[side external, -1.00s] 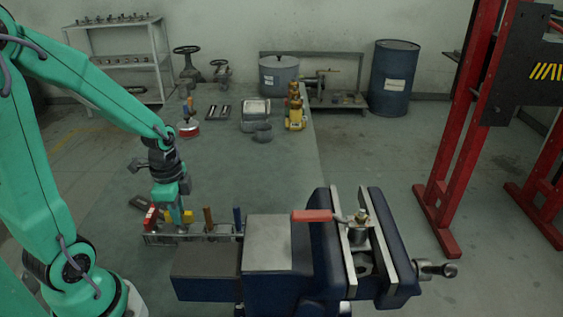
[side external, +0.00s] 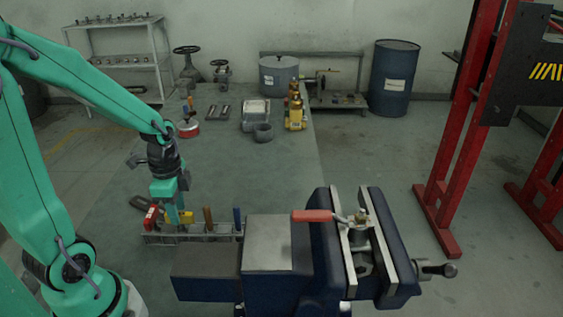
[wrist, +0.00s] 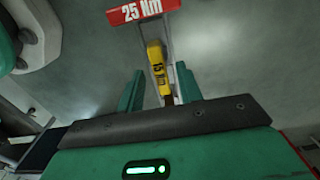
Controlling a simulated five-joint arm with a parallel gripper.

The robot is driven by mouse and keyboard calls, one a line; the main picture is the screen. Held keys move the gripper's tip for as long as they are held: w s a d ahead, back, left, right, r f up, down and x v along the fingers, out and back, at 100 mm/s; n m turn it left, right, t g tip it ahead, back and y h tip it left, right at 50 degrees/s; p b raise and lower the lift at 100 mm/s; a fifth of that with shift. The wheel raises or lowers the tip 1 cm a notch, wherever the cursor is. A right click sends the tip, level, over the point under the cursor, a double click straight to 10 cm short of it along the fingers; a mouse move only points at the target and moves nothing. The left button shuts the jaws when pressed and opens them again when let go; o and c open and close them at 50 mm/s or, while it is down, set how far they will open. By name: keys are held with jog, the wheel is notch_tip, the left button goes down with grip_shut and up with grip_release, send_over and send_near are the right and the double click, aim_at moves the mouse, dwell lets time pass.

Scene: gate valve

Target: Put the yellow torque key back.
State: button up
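The yellow torque key (side external: 187,216), marked 15 Nm, is at the tool rack (side external: 193,238) beside the vise. In the wrist view the yellow key (wrist: 157,62) lies between and beyond my two fingers, with a gap on each side. My gripper (side external: 175,210) points down at the left part of the rack and hides part of the key. In the wrist view the fingers of my gripper (wrist: 159,85) stand apart. How deep the key sits in its slot is hidden.
A red 25 Nm key (wrist: 143,10) is close by on the left of the rack. Brown-handled (side external: 208,218) and blue-handled (side external: 238,218) tools stand to the right. A blue vise (side external: 318,250) holds a valve (side external: 359,232) with a red lever (side external: 313,216).

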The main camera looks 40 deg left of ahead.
notch_tip(320, 180, up, 11)
dwell(0.5)
jog(key=shift+d, duration=0.1)
dwell(0.5)
jog(key=s+d+r+n+t, duration=0.2)
jog(key=d+r+n+t, duration=0.3)
jog(key=d+n, duration=0.3)
jog(key=shift+s+d+n+t, duration=0.2)
jog(key=shift+n+t, duration=0.1)
jog(key=shift+n, duration=0.2)
jog(key=shift+o, duration=0.2)
jog(key=shift+w+r, duration=0.1)
jog(key=shift+r, duration=0.1)
dwell(0.4)
